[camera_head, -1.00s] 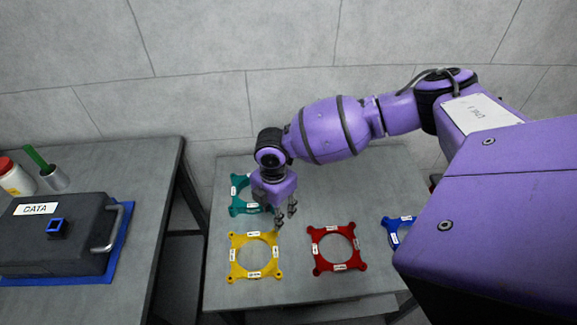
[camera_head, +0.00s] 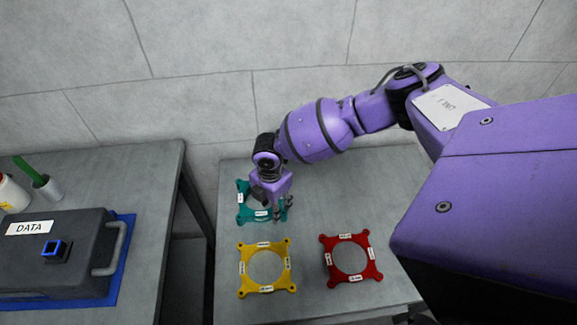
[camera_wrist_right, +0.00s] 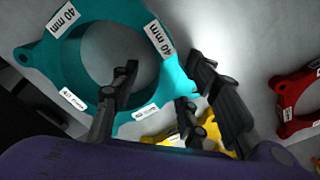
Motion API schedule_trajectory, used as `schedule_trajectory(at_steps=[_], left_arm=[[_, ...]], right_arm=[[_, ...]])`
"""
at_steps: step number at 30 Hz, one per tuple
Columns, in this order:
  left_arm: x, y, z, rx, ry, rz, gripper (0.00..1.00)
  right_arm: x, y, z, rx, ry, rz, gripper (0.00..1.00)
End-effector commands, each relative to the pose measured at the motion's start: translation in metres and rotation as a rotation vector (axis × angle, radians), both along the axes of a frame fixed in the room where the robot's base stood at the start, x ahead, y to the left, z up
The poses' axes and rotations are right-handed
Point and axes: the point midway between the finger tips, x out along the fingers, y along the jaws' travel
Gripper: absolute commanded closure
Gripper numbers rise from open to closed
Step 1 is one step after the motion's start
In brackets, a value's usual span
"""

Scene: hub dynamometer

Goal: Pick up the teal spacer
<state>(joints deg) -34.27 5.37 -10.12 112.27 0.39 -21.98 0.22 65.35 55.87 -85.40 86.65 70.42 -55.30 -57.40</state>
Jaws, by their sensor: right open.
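The teal spacer (camera_head: 243,206), a flat ring with lobed corners and white labels, lies on the right-hand table near its back left corner. My right gripper (camera_head: 277,213) is over its right side, pointing down, open and empty. In the right wrist view the teal spacer (camera_wrist_right: 172,78) fills the upper left, with "40 mm" on two labels. There the open fingers of my right gripper (camera_wrist_right: 163,100) stand on either side of the ring's wall, one over the central hole and one outside. I cannot tell their height over the table. My left gripper is not in view.
A yellow spacer (camera_head: 284,268) lies in front of the teal one, and a red spacer (camera_head: 334,274) lies to the right. A dark case labelled DATA (camera_head: 80,230) sits on a blue mat on the left table. A gap separates the tables.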

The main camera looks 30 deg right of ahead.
Motion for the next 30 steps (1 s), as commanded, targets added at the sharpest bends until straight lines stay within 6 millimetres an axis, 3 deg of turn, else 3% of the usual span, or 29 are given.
schedule_trajectory(at_steps=[8, 17, 30], left_arm=[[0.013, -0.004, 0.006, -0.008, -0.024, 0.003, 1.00], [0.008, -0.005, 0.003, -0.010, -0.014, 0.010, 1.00], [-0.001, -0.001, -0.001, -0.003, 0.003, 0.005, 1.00]], right_arm=[[0.000, 0.000, -0.003, 0.000, 0.000, 0.001, 0.60], [0.000, 0.000, -0.003, 0.000, 0.000, 0.000, 0.99], [0.001, 0.000, -0.001, 0.001, -0.003, 0.001, 1.00]])
